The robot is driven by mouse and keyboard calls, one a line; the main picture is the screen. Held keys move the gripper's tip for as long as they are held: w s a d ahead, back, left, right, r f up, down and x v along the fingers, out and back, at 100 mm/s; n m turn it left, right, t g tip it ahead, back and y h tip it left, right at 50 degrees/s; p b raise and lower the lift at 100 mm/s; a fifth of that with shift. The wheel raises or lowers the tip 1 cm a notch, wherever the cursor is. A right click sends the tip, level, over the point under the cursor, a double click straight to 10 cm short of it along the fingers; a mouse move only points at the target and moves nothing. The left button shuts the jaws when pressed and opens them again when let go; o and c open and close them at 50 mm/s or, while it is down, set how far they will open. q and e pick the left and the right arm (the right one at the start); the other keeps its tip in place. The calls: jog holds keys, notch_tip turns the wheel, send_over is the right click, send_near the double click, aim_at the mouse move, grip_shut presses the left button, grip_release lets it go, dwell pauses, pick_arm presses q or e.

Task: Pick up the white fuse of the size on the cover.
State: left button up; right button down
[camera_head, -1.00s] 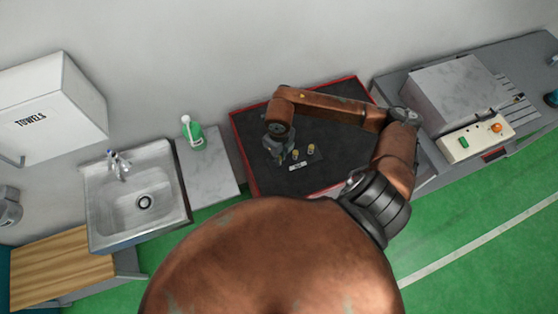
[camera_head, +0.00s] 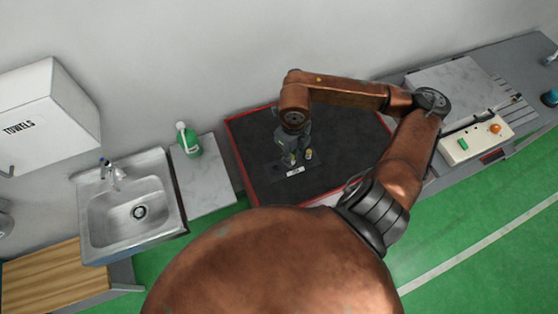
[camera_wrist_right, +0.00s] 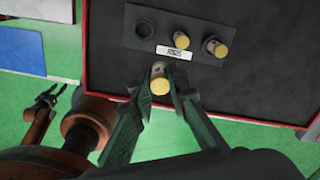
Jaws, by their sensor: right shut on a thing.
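My right gripper (camera_wrist_right: 158,92) is shut on a fuse (camera_wrist_right: 160,78) with a pale yellow cap and a lighter body. It holds the fuse just in front of a dark holder plate (camera_wrist_right: 128,38), beside its white label (camera_wrist_right: 174,53). The holder has an empty-looking round socket (camera_wrist_right: 145,27) at its left. A middle fuse (camera_wrist_right: 181,39) and a right fuse (camera_wrist_right: 216,48), both yellow-capped, stand in it. In the head view the right gripper (camera_head: 291,156) covers part of the holder. My left gripper (camera_wrist_right: 46,100) shows small and open at the left of the wrist view.
The holder lies on a black mat (camera_head: 345,135) with a red rim, mostly clear on its right. A green bottle (camera_head: 188,139) and a sink (camera_head: 130,208) are to the left.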

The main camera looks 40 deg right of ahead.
jog(key=s+d+r, duration=0.3)
jog(key=s+d, duration=0.1)
jog(key=s, duration=0.3)
jog(key=shift+s+r+p, duration=0.3)
jog(key=shift+r+p, duration=0.1)
jog(key=shift+p, duration=0.05)
